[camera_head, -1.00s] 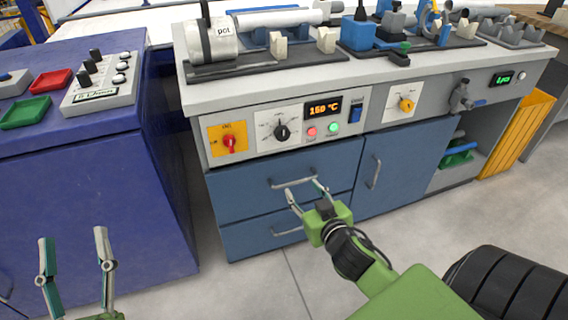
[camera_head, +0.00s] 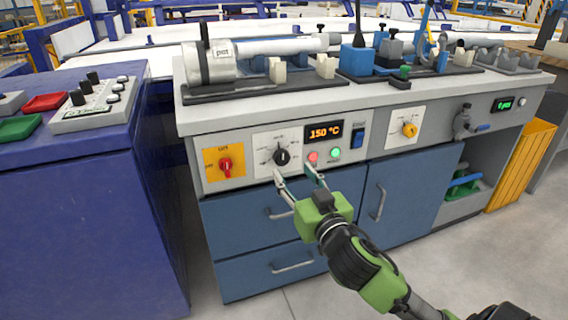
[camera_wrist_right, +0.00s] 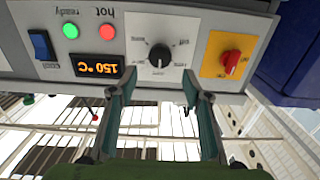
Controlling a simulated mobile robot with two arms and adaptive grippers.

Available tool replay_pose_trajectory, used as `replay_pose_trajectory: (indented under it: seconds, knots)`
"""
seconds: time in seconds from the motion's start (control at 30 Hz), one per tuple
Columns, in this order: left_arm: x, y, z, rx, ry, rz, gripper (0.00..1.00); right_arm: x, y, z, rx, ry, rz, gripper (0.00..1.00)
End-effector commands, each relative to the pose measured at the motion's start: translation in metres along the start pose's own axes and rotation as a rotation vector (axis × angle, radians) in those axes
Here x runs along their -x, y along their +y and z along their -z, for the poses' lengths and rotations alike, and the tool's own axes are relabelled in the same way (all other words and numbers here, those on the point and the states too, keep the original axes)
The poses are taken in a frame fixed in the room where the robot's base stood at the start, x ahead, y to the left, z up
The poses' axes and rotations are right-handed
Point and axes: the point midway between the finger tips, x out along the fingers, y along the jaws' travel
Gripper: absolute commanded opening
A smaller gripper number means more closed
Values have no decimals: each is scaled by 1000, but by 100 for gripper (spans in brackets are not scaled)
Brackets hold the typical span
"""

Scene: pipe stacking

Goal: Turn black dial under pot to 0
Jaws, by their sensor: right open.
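The black dial (camera_head: 282,157) sits on a white scale plate on the bench's grey front panel, below the pot (camera_head: 209,62). In the right wrist view the dial (camera_wrist_right: 159,55) appears upside down, between and beyond the fingers. My right gripper (camera_head: 297,176) is open and empty, just below and in front of the dial, apart from it. Its two fingers also show in the right wrist view (camera_wrist_right: 160,88). The display (camera_head: 323,132) reads 150 °C. My left gripper is out of view.
A red knob on a yellow plate (camera_head: 225,166) is left of the dial. Red and green lights (camera_head: 324,155) and a blue switch (camera_head: 357,136) are to its right. Drawer handles (camera_head: 283,213) stick out below. A purple cabinet (camera_head: 80,215) stands at left.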

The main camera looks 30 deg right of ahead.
Motion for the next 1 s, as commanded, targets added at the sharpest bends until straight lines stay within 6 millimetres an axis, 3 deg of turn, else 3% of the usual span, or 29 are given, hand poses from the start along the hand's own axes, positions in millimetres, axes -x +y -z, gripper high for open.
replay_pose_trajectory:
  seconds: [0.2, 0.4, 0.87, 1.0]
  knots:
    - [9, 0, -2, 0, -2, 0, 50, -40, 0, -1, 2, 2, -1, 45]
    - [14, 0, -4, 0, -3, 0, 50, -65, 0, -1, -1, 0, 0, 45]
    - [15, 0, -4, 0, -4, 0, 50, -75, 0, 0, 0, -1, 0, 45]
    - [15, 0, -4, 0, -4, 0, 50, -75, 0, -1, -1, -1, 0, 8]
